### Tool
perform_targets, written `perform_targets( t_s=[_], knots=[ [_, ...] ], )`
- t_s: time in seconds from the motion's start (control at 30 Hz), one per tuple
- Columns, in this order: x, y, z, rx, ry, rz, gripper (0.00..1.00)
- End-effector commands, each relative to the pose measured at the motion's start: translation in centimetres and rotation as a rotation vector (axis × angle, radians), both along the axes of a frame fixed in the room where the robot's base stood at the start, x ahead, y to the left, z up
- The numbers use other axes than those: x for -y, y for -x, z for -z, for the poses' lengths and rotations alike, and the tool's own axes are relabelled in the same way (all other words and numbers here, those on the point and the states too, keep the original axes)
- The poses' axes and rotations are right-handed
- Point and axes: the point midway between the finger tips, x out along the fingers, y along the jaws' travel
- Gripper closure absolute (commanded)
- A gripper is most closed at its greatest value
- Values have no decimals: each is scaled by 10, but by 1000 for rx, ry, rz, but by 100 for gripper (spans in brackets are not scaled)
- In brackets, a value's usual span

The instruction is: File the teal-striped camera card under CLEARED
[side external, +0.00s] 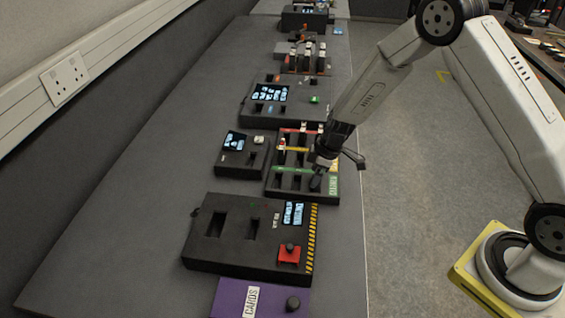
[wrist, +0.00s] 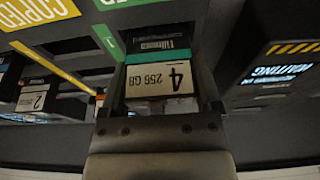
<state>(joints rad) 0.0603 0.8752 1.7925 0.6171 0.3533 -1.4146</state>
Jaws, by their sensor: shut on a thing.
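The teal-striped camera card (wrist: 160,78), with a white label reading "4" and "256 GB", sits between the fingers of my gripper (wrist: 162,105) in the wrist view. My gripper (side external: 317,180) is shut on it. In the side view it is at the near right part of the card rack (side external: 272,190), beside the green label (side external: 333,186). In the wrist view a green strip (wrist: 108,40) lies just left of the card. I cannot tell whether the card's far end is inside a slot.
A yellow COPIED label (wrist: 35,12) and a card marked "2" (wrist: 38,100) show left in the wrist view. A black box with a red button (side external: 289,254) stands nearer, a small screen unit (side external: 235,158) left of the rack, and another box (side external: 268,108) behind it.

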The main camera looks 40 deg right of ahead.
Motion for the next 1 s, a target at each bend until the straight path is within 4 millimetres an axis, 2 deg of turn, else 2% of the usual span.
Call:
perform_targets(
  t_s=[1.0],
  knots=[
    [0,0,7,1,0,0,88]
  ],
)
